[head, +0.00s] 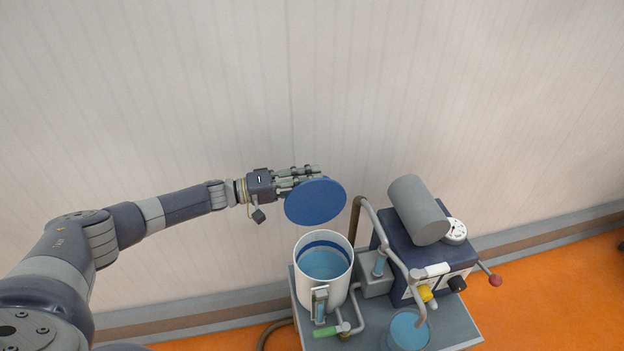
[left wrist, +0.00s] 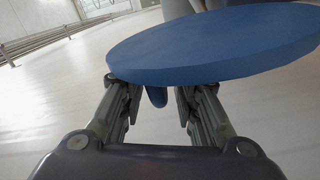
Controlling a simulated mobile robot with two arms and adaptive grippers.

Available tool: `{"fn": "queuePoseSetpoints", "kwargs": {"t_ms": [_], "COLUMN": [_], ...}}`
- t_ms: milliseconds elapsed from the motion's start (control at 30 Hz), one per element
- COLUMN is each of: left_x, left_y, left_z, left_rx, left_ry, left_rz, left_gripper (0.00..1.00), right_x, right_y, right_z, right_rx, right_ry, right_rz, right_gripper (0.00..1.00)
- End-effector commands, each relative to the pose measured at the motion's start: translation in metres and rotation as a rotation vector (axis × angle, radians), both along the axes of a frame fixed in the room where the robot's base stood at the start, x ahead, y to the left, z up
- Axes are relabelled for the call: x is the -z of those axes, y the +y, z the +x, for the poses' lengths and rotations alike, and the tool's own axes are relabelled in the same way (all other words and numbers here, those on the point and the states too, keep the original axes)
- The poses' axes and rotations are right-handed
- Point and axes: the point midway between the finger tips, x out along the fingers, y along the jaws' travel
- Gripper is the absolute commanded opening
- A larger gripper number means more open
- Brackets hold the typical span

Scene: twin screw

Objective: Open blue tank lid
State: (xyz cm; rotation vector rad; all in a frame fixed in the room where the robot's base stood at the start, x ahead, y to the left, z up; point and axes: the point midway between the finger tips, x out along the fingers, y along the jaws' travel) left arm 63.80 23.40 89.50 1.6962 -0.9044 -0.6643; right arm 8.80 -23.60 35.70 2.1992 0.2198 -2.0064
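The round blue lid (head: 316,202) is up in the air, tilted, clear of the white tank (head: 339,284). The tank's mouth is uncovered and shows blue liquid inside. My left gripper (head: 306,174) is at the lid's upper left edge. In the left wrist view the lid (left wrist: 215,45) fills the upper part. Its small blue handle (left wrist: 157,97) sits between the two fingers of my left gripper (left wrist: 157,92); exact contact is hard to see. The lid has no other visible support. My right gripper is not in view.
Right of the tank on the grey stand (head: 462,325) are a dark blue machine with a grey cylinder (head: 418,209), a bent pipe (head: 388,240) and a blue-filled cup (head: 409,331). A red-knobbed lever (head: 495,280) sticks out right. The wall is behind.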

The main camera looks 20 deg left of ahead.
Motion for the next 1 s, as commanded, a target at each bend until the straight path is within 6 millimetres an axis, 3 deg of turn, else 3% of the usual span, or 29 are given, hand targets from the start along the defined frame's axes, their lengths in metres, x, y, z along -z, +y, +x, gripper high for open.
{"fn": "queuePoseSetpoints", "kwargs": {"t_ms": [300, 500, 700, 1000], "left_x": [0.002, 0.002, 0.001, 0.001], "left_y": [0.056, 0.082, 0.093, 0.093], "left_z": [-0.036, -0.055, -0.062, -0.062], "left_rx": [-0.004, -0.002, -0.002, -0.002], "left_ry": [0.002, 0.002, 0.001, 0.001], "left_rz": [0.003, 0.003, 0.001, 0.001], "left_gripper": [0.30, 0.30, 0.30, 0.30], "right_x": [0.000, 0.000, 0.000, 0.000], "right_y": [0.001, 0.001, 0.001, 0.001], "right_z": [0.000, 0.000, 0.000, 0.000], "right_rx": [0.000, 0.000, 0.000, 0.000], "right_ry": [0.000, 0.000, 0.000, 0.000], "right_rz": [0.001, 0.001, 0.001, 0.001], "right_gripper": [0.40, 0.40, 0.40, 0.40]}}
